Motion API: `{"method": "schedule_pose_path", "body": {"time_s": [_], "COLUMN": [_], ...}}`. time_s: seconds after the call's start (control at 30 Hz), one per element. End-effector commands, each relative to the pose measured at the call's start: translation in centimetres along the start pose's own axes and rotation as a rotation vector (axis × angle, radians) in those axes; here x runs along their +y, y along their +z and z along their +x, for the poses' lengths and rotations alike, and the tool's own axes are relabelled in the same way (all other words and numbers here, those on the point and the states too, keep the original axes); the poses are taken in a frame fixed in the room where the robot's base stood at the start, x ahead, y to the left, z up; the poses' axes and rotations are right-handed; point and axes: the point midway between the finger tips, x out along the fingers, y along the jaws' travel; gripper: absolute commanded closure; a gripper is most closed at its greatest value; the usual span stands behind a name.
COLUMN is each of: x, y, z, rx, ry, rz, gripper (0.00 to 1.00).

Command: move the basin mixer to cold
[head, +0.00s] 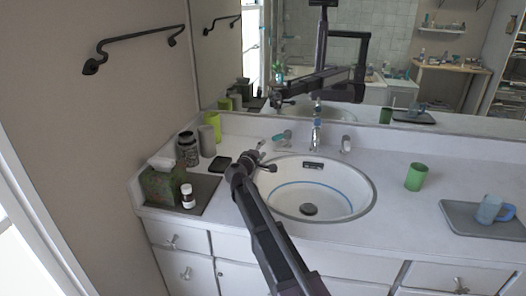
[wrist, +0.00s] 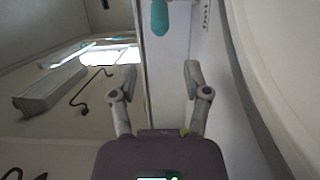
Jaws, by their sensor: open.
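The basin mixer (head: 316,132) stands upright behind the white basin (head: 369,201), in front of the mirror, in the head view. Its lever position is too small to tell. My gripper (head: 262,157) is at the basin's back left edge, left of the mixer and apart from it. In the wrist view my gripper (wrist: 160,77) is open, with nothing between its fingers. A teal rounded thing (wrist: 160,17) shows beyond the fingertips there. A small teal item (head: 282,137) sits left of the mixer in the head view; I cannot tell whether they are the same.
A dark tray (head: 212,184) with a tissue box (head: 162,185) and a small bottle (head: 187,198) is at left. Jars and a green cup (head: 213,126) stand behind it. A green tumbler (head: 416,177) and a tray (head: 463,222) with a blue mug (head: 490,209) are at right.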

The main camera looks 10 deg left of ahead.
Motion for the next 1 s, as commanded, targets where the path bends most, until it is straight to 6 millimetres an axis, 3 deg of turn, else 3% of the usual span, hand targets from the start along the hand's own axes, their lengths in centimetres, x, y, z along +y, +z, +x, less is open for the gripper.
{"method": "schedule_pose_path", "body": {"time_s": [1.0], "x": [0.0], "y": [-0.1], "z": [5.6], "rx": [0.0], "ry": [0.0], "rz": [0.0], "gripper": [0.39]}}
